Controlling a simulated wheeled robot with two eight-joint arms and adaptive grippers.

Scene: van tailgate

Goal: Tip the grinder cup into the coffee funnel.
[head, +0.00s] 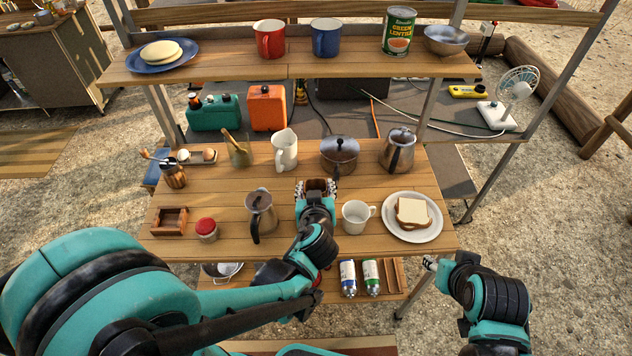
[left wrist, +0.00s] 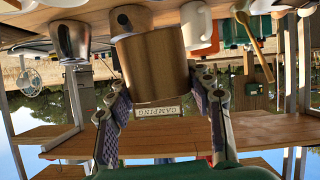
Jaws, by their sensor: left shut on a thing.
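My left gripper (head: 315,186) is over the middle of the table. The left wrist view, which is upside down, shows its fingers (left wrist: 162,88) shut on the sides of a brownish metal cup (left wrist: 155,65), which I take for the grinder cup. The cup looks roughly upright; its contents are hidden. A copper grinder (head: 174,174) with a crank stands at the table's left. A grey metal pot with a black handle (head: 261,215) stands left of the gripper.
Behind the gripper stand a white jug (head: 284,150), a lidded saucepan (head: 340,156) and a steel kettle (head: 398,151). A white mug (head: 356,217) is close on its right, beside a plate (head: 428,231) with bread. A red-lidded jar (head: 207,229) and wooden box (head: 170,221) are front left.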

